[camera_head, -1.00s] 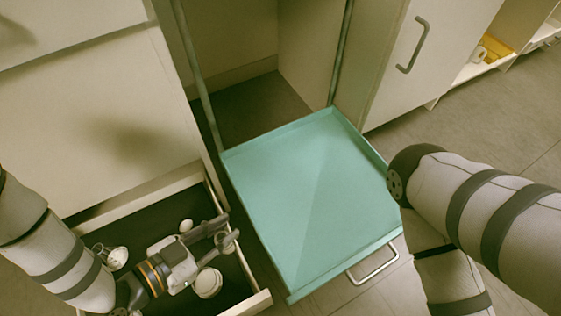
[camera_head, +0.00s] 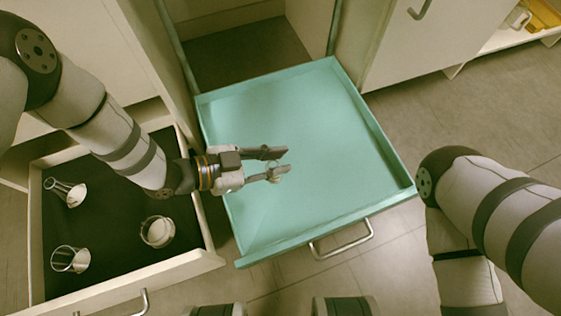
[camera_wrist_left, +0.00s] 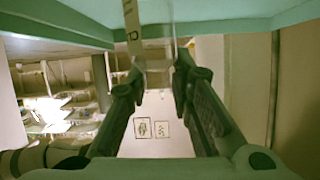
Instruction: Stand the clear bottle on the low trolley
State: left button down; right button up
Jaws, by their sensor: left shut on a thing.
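My left gripper (camera_head: 280,162) is over the teal tray of the low trolley (camera_head: 345,115), with its fingers pointing right. It is shut on the clear bottle (camera_head: 273,168), which is small, see-through and partly hidden by the fingers in the head view. In the left wrist view the bottle (camera_wrist_left: 133,22) shows between the fingertips of the gripper (camera_wrist_left: 155,72), with a pale label bearing dark letters, against the teal tray (camera_wrist_left: 225,45). I cannot tell whether its base touches the tray. My right gripper is out of view.
Left of the trolley, an open drawer with a dark floor (camera_head: 110,210) holds a flask (camera_head: 65,192), a beaker (camera_head: 70,260) and a round glass vessel (camera_head: 157,232). The tray has a low rim and looks otherwise empty. A metal handle (camera_head: 342,243) is at its front.

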pick_arm(q)
notch_tip(320, 180, down, 5)
jog(key=shift+r+b, duration=0.2)
jog(key=shift+b, duration=0.8)
jog(key=shift+r, duration=0.2)
jog(key=shift+f, duration=0.1)
jog(key=c, duration=1.4)
grip_release()
